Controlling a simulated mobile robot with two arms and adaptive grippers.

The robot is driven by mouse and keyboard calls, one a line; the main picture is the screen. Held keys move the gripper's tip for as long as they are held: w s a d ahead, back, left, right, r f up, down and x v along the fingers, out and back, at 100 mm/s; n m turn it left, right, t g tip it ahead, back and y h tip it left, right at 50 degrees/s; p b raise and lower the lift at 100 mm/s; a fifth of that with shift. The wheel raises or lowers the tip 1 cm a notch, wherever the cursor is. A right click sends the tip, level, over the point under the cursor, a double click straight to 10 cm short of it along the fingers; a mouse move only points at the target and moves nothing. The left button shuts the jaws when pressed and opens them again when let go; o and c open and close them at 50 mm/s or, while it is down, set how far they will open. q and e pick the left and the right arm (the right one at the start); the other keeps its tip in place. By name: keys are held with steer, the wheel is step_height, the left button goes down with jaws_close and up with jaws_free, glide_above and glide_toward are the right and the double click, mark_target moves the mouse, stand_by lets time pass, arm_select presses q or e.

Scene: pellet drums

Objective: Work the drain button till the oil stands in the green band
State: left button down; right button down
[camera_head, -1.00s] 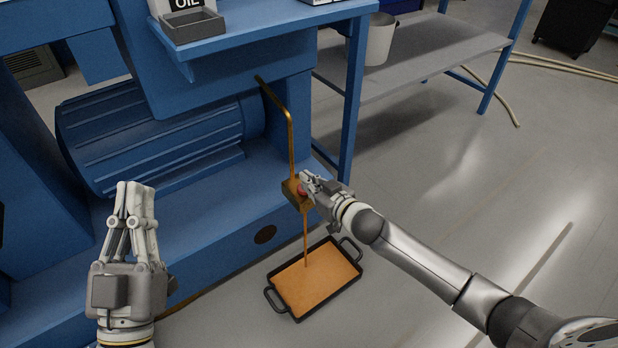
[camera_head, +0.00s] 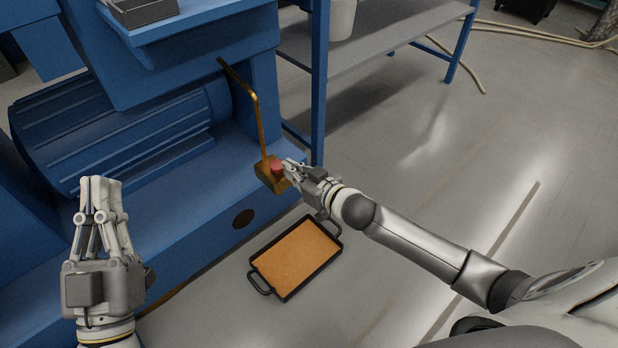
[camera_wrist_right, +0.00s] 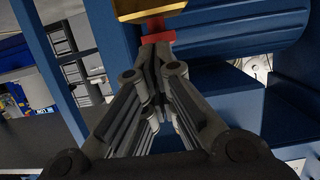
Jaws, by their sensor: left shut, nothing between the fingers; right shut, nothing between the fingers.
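The red drain button (camera_head: 277,168) sits on a brass block (camera_head: 268,178) at the lower end of a brass pipe (camera_head: 258,115). My right gripper (camera_head: 289,167) is shut and empty, its tips right at the button; I cannot tell if they touch it. In the right wrist view the red button (camera_wrist_right: 157,36) shows just beyond the fingertips (camera_wrist_right: 152,52). No oil runs from the block. Brown oil fills the floor of a black tray (camera_head: 284,294) below. My left gripper (camera_head: 101,182) is shut and empty, away at the left. No green band is in view.
The blue machine (camera_head: 190,190) with its ribbed motor housing (camera_head: 115,125) fills the left. A blue-framed bench with a grey lower shelf (camera_head: 375,40) stands behind, with a pale bucket (camera_head: 341,18) on it. The floor at the right is open; hoses lie farther back.

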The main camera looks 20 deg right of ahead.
steer(key=v, duration=0.7)
steer(key=shift+s+r, duration=0.2)
steer(key=shift+r, duration=0.15)
steer(key=shift+d, duration=0.1)
